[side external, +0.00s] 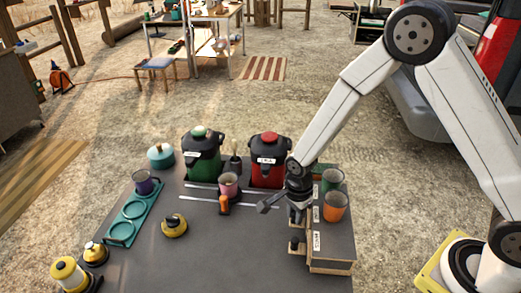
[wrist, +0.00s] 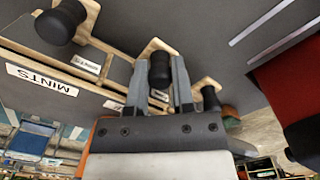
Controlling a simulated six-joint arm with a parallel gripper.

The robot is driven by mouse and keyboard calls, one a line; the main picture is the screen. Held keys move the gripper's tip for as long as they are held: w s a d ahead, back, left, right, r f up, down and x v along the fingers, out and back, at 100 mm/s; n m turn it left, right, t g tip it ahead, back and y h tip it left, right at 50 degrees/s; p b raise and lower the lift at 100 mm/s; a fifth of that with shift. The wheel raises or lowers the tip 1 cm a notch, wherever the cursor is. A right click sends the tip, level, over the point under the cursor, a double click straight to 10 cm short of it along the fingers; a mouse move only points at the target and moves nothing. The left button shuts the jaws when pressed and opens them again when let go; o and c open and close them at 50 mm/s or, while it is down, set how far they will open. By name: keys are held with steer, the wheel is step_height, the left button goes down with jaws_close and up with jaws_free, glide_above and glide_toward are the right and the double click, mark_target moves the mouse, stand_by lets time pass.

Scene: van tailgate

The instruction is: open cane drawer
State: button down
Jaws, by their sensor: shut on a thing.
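A low drawer chest (side external: 331,266) with a dark top and wooden edges stands at the right end of the grey table. My gripper (side external: 297,214) reaches down at its left side. In the wrist view, my gripper's two fingers are shut on a round black knob (wrist: 159,66), one on each side. This is the middle of three knobs in that view. A small label (wrist: 158,95) below it is partly hidden by a finger and unreadable. A larger black knob (wrist: 61,22) is at upper left, and another knob (wrist: 211,99) is right of the gripper.
An upside-down MINTS label (wrist: 42,80) is on the chest. An orange cup (side external: 335,208) and a green cup (side external: 332,180) stand on its top. A red dispenser (side external: 268,160) and a green dispenser (side external: 202,157) stand behind. The table's front middle is clear.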

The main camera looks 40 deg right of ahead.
steer(key=shift+w+a, duration=2.45)
steer(key=shift+w, duration=0.05)
steer(key=shift+c, duration=2.4)
jaws_free()
step_height(320, 180, up, 8)
steer(key=shift+s+d, duration=0.1)
steer(key=shift+d, duration=0.05)
